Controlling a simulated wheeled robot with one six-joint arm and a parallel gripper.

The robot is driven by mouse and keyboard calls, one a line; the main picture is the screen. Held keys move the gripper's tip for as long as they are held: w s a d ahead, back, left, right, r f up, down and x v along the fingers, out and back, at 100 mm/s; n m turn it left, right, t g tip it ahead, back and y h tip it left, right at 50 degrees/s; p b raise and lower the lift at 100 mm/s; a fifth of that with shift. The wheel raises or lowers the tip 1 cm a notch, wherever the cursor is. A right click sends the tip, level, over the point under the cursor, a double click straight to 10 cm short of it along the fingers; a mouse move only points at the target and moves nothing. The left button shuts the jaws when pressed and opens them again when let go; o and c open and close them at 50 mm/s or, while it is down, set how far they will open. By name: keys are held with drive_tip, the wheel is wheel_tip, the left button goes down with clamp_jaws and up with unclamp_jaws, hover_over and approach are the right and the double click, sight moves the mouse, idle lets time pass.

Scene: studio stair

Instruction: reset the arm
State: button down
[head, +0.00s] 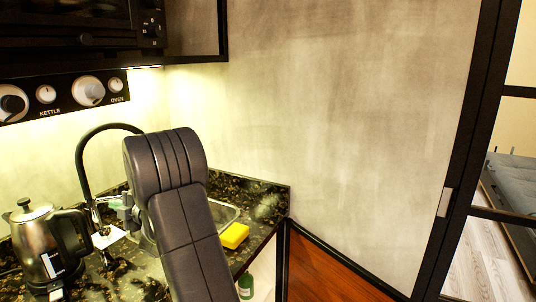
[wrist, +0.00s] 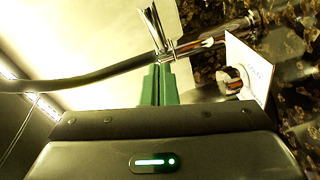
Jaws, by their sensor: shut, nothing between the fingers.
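My arm rises from the bottom of the head view and bends at a dark joint in front of the counter, so my gripper is mostly hidden behind it there. In the wrist view, my gripper (wrist: 158,84) shows its two green fingers shut together with nothing between them. The fingertips appear close to the chrome fitting of the faucet (wrist: 166,48); I cannot tell whether they touch it. In the head view, the black curved faucet (head: 84,150) stands just left of my arm.
A steel kettle (head: 36,240) stands at the left on the dark speckled counter (head: 268,196). A white card (wrist: 252,66) is near the faucet. A yellow sponge (head: 235,235) lies by the sink, right of my arm. A green bottle (head: 245,286) is below. The wall at right is bare.

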drive_tip(key=shift+s+a+r+p, duration=0.1)
drive_tip(key=shift+s+a+p, duration=0.25)
drive_tip(key=shift+s+p, duration=0.4)
drive_tip(key=s+d+m+h+b, duration=0.1)
drive_tip(key=s+d+b, duration=0.2)
drive_tip(key=s+d, duration=0.5)
drive_tip(key=d, duration=0.3)
drive_tip(key=shift+d+r+t+b, duration=0.15)
drive_tip(key=shift+r+t+b, duration=0.15)
drive_tip(key=shift+t, duration=0.1)
